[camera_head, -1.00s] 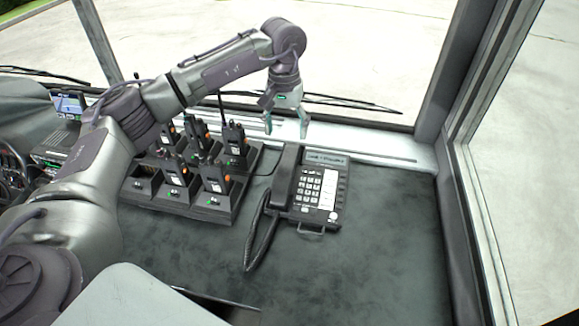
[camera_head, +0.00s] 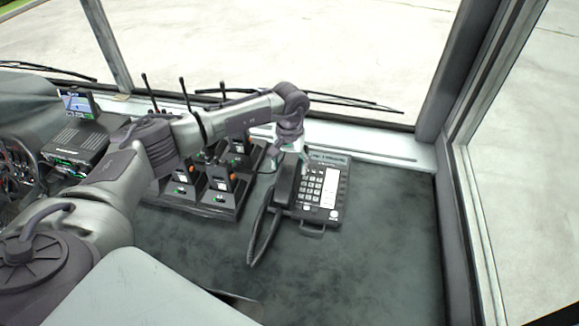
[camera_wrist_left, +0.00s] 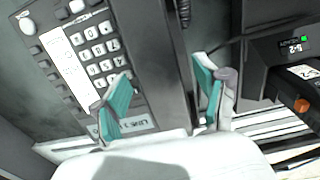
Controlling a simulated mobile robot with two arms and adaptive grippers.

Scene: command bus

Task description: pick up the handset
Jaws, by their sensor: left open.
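The black handset (camera_head: 286,184) rests in its cradle on the left side of the desk phone (camera_head: 322,192). In the left wrist view the handset (camera_wrist_left: 158,60) is a dark bar running up between my fingers. My left gripper (camera_head: 289,160) is open above the far end of the handset. In the left wrist view its two teal-padded fingers (camera_wrist_left: 163,88) stand apart, one over the phone's keypad side and one on the other side of the handset. I cannot tell whether they touch it. My right gripper is not in view.
A charger rack (camera_head: 205,203) with several radios stands just left of the phone. A coiled cord (camera_head: 262,235) hangs from the handset's near end. The windscreen ledge (camera_head: 385,150) lies behind. The dark counter (camera_head: 375,255) in front and to the right is clear.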

